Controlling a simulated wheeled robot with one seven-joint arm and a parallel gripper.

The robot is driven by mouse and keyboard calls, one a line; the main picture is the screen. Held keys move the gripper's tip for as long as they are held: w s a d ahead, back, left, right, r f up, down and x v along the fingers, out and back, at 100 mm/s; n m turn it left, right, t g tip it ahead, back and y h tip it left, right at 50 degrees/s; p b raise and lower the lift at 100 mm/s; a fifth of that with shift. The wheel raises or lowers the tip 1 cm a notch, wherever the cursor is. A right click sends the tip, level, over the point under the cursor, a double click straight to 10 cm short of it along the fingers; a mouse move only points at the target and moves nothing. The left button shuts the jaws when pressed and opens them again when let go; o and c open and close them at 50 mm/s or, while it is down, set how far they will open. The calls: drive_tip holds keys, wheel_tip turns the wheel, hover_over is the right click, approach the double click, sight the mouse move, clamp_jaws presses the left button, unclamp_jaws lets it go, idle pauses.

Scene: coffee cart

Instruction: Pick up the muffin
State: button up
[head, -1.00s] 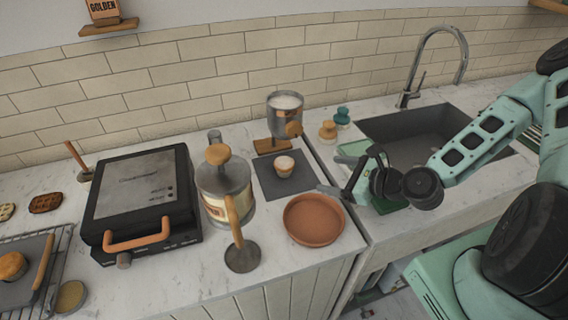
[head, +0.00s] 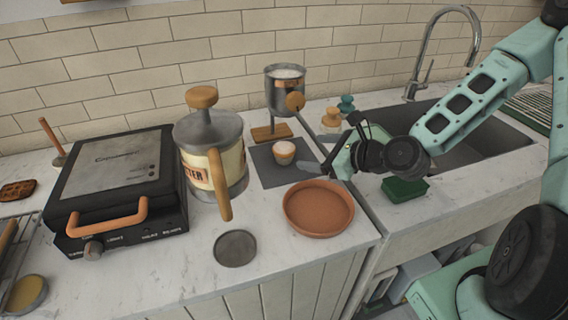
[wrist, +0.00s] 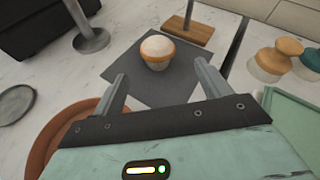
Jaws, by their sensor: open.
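The muffin (head: 284,152), with a pale top and an orange-tan base, stands upright on a dark square mat (head: 266,174) in the head view. In the wrist view, the muffin (wrist: 157,52) sits ahead, between the lines of my two fingers. My gripper (head: 318,166) is to the right of the muffin in the head view. In the wrist view, my gripper (wrist: 160,72) is open and empty, its fingertips over the mat and short of the muffin.
A terracotta dish (head: 318,207) lies in front of the mat, partly under my gripper in the wrist view. A wooden-based stand (head: 271,132) and metal pot (head: 285,88) are behind.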

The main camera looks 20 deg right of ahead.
sight(292, 151)
drive_tip(key=shift+f+b+x, duration=0.25)
drive_tip(key=shift+b+x, duration=1.2)
drive_tip(key=shift+b, duration=1.2)
drive_tip(key=shift+w+a+f, duration=0.1)
drive_tip(key=shift+w+a, duration=0.5)
drive_tip(key=shift+w, duration=0.15)
drive_tip(key=shift+f+x, duration=0.2)
drive_tip(key=shift+x, duration=2.5)
drive_tip(key=shift+s, duration=0.2)
drive_tip(key=c, duration=1.1)
drive_tip(key=shift+r+p, duration=0.15)
drive_tip(key=shift+p, duration=0.2)
